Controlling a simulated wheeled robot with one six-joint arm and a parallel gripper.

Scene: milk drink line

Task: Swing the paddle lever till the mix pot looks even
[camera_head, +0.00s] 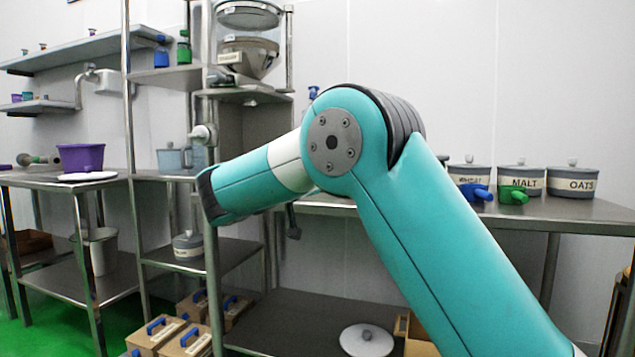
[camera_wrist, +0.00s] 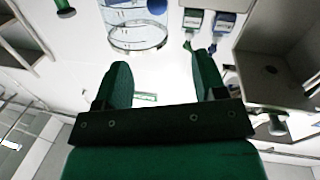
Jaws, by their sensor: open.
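My gripper (camera_wrist: 162,66) shows in the wrist view with its two green fingers apart and nothing between them. A clear round vessel (camera_wrist: 138,38) with a blue part at its top right lies beyond the fingers; I cannot tell whether it is the mix pot. I cannot pick out the paddle lever in either view. In the head view my teal arm crosses the middle and hides part of the bench behind it. My gripper is not visible there. A small dark handle-like part (camera_head: 293,222) hangs below the bench edge beside my arm; what it belongs to is unclear.
Lidded pots labelled MALT (camera_head: 519,182) and OATS (camera_head: 571,182) stand on the right bench, with green and blue scoops before them. A hopper (camera_head: 248,57) stands on the centre rack. A purple tub (camera_head: 80,157) sits on the left table. Boxes with blue handles (camera_head: 157,334) stand low down.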

